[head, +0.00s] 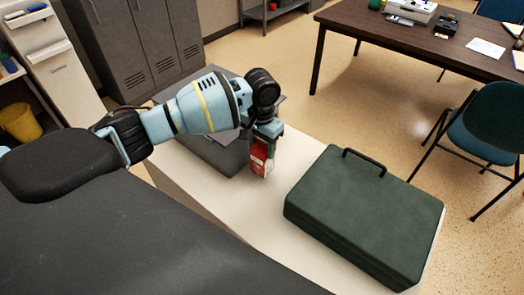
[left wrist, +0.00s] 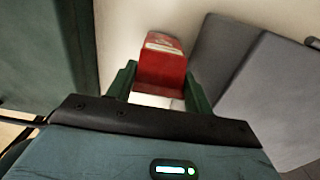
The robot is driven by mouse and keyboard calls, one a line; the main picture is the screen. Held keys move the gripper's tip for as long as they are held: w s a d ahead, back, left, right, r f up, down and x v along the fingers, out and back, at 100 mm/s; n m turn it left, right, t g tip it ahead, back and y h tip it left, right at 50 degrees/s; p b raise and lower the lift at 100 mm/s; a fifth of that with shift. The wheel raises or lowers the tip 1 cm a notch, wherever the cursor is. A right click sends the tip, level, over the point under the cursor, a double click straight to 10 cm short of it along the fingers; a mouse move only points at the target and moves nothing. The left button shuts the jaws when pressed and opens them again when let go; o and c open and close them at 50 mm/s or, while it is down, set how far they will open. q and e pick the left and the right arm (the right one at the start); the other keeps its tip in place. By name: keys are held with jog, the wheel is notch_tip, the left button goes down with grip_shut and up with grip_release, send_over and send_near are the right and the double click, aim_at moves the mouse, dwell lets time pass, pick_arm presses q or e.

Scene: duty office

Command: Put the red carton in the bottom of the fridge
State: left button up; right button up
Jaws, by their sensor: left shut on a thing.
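The red carton (head: 261,160) is at the end of my left arm, over the white worktop, between a grey box and a green case. My left gripper (head: 267,135) points down and is shut on it. In the left wrist view the carton (left wrist: 163,62) sits between the two green fingers of the left gripper (left wrist: 159,82), with a pale label at its far edge. Whether its underside touches the worktop I cannot tell. I cannot make out a fridge in either view. My right gripper is in neither view.
The green case (head: 365,215) with a black handle lies right of the carton. The grey box (head: 215,153) stands close on the left; the white worktop (head: 275,205) is bare between them. Grey lockers (head: 135,45) stand behind, a brown desk (head: 440,35) and chair (head: 490,125) at right.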

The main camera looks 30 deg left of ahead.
pick_arm(q)
notch_tip(320, 180, down, 2)
jog(key=shift+f, duration=0.25)
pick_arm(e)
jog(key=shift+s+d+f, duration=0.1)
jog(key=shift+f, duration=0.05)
pick_arm(q)
jog(key=shift+f, duration=0.2)
jog(key=o, duration=1.5)
jog(key=shift+o, duration=0.2)
jog(key=shift+r, duration=0.1)
jog(key=shift+r, duration=0.35)
notch_tip(320, 180, up, 10)
jog(key=shift+r+p, duration=0.15)
jog(key=shift+p, duration=0.4)
jog(key=shift+o, duration=0.5)
jog(key=shift+r, duration=0.55)
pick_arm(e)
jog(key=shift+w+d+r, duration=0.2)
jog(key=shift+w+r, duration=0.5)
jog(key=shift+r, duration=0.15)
